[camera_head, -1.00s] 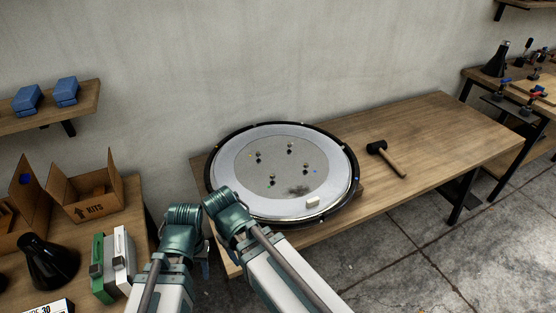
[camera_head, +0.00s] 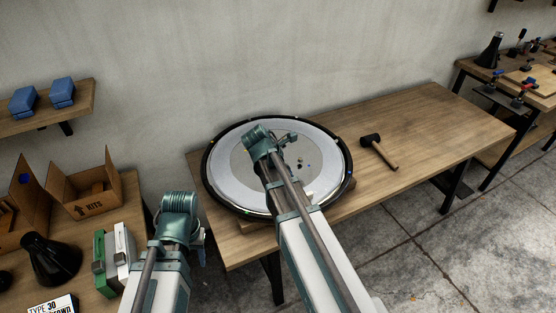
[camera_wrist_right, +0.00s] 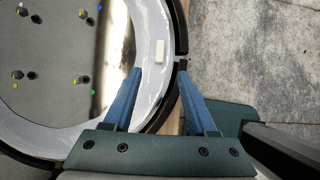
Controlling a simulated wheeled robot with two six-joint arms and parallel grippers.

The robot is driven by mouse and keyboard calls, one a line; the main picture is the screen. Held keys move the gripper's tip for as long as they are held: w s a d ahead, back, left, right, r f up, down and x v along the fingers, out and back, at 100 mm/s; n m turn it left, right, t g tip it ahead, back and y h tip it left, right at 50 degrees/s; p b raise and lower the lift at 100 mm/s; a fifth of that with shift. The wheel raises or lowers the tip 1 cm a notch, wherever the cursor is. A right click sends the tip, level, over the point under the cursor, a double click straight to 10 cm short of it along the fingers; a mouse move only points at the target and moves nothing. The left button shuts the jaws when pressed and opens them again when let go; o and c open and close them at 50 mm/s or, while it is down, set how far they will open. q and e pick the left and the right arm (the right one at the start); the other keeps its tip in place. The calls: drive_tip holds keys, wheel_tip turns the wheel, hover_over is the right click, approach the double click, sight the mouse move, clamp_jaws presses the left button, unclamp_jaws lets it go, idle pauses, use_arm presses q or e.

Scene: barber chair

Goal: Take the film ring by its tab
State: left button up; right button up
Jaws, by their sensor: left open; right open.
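The film ring (camera_head: 225,182) is a pale translucent band lying on a round black-rimmed disc on the workbench. Its tab (camera_wrist_right: 160,51) is a small white block on the ring near the rim in the right wrist view. My right gripper (camera_wrist_right: 159,69) is open with two blue fingers. The tab appears just beyond the fingertips, between their lines, and not held. In the head view my right arm reaches over the disc and hides the right fingers. My left gripper (camera_head: 202,244) is beside the bench's left end, mostly hidden behind its own wrist; it is open and empty.
The disc's grey centre (camera_wrist_right: 58,45) carries several small studs and a dark smudge. A mallet (camera_head: 378,150) lies right of the disc, with bare bench beyond it. A left table holds a cardboard box (camera_head: 88,190), a black cone (camera_head: 50,260) and upright cases (camera_head: 112,252).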

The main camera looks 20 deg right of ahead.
drive_tip(key=b+x, duration=0.7)
drive_tip(key=x, duration=0.1)
drive_tip(key=shift+a+f, duration=0.15)
drive_tip(key=shift+a, duration=0.05)
drive_tip(key=shift+d+f, duration=0.2)
drive_tip(key=shift+d, duration=0.1)
drive_tip(key=b+x, duration=0.5)
drive_tip(key=shift+f, duration=0.2)
drive_tip(key=shift+r, duration=0.1)
clamp_jaws()
